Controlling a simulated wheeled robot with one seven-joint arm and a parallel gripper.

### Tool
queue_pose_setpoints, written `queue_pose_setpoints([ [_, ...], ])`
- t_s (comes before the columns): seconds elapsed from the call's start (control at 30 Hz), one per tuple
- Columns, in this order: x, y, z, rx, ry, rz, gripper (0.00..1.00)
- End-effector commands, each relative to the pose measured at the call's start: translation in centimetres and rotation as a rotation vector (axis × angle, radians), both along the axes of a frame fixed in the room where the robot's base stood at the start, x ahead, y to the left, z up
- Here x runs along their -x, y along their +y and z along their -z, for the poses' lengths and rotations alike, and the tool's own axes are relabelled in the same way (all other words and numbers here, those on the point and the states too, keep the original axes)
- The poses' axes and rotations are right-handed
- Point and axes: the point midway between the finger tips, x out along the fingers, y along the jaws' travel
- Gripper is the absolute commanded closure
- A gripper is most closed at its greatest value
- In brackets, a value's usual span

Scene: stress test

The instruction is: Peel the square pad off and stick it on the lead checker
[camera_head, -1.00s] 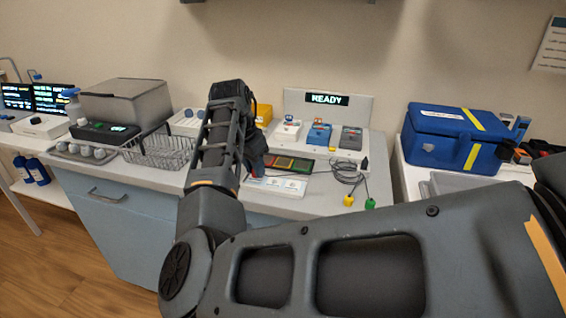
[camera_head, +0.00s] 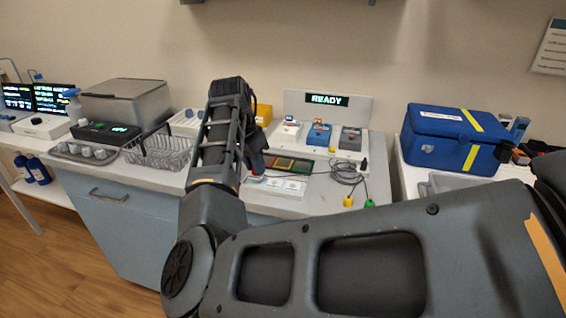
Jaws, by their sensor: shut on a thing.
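A white card (camera_head: 296,186) with pale square pads lies near the counter's front edge; its left end is beside my gripper. My gripper (camera_head: 256,166) is low over that end, partly hidden behind my own arm. It is shut on what seems to be a square pad, too small and covered to see clearly. A white station (camera_head: 362,103) with a READY display, likely the lead checker, stands against the wall. White, blue and grey units sit on it.
A coiled dark cable (camera_head: 345,172) with yellow and green ends lies right of the card, the ends near the front edge. A wire basket (camera_head: 165,153) and grey box (camera_head: 124,101) stand left. A blue case (camera_head: 450,140) stands right.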

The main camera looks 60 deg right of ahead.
Motion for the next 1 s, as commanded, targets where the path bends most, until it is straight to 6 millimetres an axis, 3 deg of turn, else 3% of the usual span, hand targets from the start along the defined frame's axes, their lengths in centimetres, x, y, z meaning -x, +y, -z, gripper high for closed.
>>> queue_pose_setpoints([
  [0.7,0.0,0.0,-4.1,0.0,0.0,0.001,0.93],
  [1.0,0.0,0.0,-4.2,0.0,0.0,0.001,0.93],
])
